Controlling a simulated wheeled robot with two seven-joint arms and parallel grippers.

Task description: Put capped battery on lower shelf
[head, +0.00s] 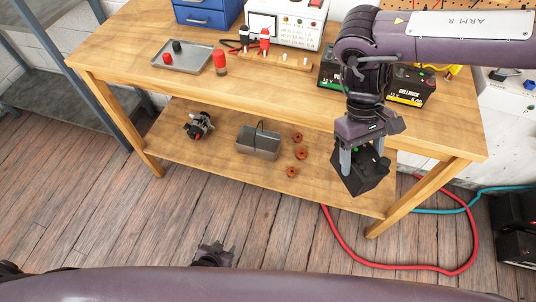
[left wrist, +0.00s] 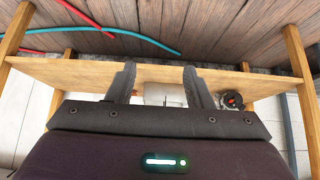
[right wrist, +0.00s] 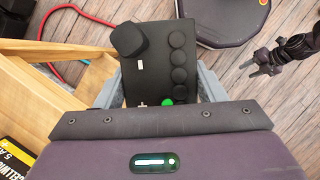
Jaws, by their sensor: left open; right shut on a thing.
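My right gripper (head: 364,160) is shut on a black battery (head: 358,182), which it holds tilted at the right front part of the wooden lower shelf (head: 220,155). I cannot tell whether the battery touches the shelf. In the right wrist view the battery (right wrist: 150,65) lies between the fingers. Its top shows a large black cap (right wrist: 128,40), a row of small round black caps and a green dot. My left gripper (head: 213,256) is open and empty, low in front of the bench. In the left wrist view its fingers (left wrist: 158,78) point towards the shelf (left wrist: 80,73).
The shelf holds an alternator (head: 198,125), a metal bin (head: 258,143) and several copper-coloured rings (head: 301,153). Two batteries (head: 410,88), a tray (head: 184,57) and a tester (head: 286,22) stand on the bench top. A red hose (head: 400,264) lies on the floor.

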